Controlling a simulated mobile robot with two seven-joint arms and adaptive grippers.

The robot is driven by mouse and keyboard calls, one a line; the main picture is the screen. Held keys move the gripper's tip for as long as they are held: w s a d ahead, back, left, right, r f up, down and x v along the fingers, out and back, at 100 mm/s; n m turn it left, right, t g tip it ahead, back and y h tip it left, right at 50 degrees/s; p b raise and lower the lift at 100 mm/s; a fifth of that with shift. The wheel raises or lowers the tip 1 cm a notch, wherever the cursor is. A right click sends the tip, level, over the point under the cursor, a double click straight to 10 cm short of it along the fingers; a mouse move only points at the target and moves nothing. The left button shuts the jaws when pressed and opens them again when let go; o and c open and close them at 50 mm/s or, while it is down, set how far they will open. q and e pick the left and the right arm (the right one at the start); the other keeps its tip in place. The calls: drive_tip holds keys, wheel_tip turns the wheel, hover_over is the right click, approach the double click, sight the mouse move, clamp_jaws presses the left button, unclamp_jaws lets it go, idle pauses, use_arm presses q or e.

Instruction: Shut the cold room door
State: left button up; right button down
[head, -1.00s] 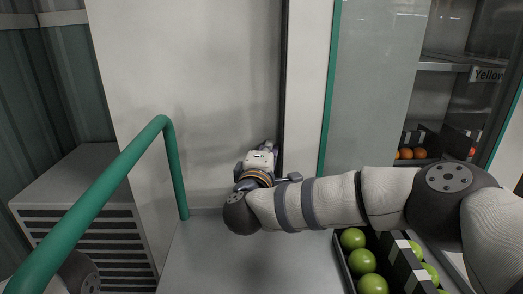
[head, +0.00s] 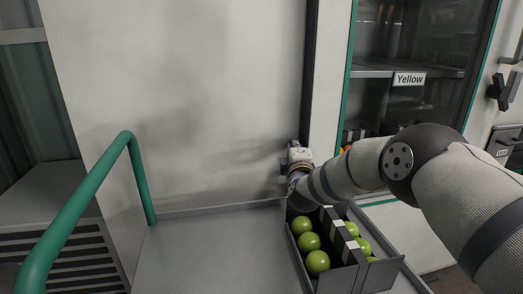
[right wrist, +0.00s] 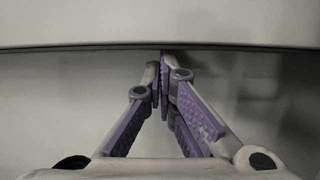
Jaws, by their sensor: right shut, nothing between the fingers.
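A large pale panel (head: 200,80), which looks like the cold room door, fills the left and middle of the head view. A dark upright strip (head: 311,70) runs along its right edge, beside a narrow white post (head: 329,60). My right gripper (head: 299,148) is at this edge, low on the panel, with its fingers mostly hidden behind the wrist. In the right wrist view its purple-padded fingers (right wrist: 164,62) are shut and empty, with tips at a dark line (right wrist: 120,46) between two pale surfaces. I cannot tell whether they touch. My left gripper is out of view.
A grey deck (head: 215,245) holds a dark tray (head: 388,268) of green tomatoes (head: 309,241) under my right arm. A green rail (head: 85,200) stands left. Right are a green-edged glass front (head: 425,45), a "Yellow" label (head: 409,79) and a black handle (head: 498,91).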

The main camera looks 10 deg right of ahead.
sight(329, 146)
drive_tip(key=d, duration=0.9)
drive_tip(key=shift+w+d+f, duration=0.1)
drive_tip(key=shift+w+f, duration=0.05)
drive_tip(key=shift+f, duration=0.1)
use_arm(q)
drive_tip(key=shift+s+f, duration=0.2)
use_arm(e)
drive_tip(key=shift+d+r, duration=0.1)
drive_tip(key=shift+d, duration=0.2)
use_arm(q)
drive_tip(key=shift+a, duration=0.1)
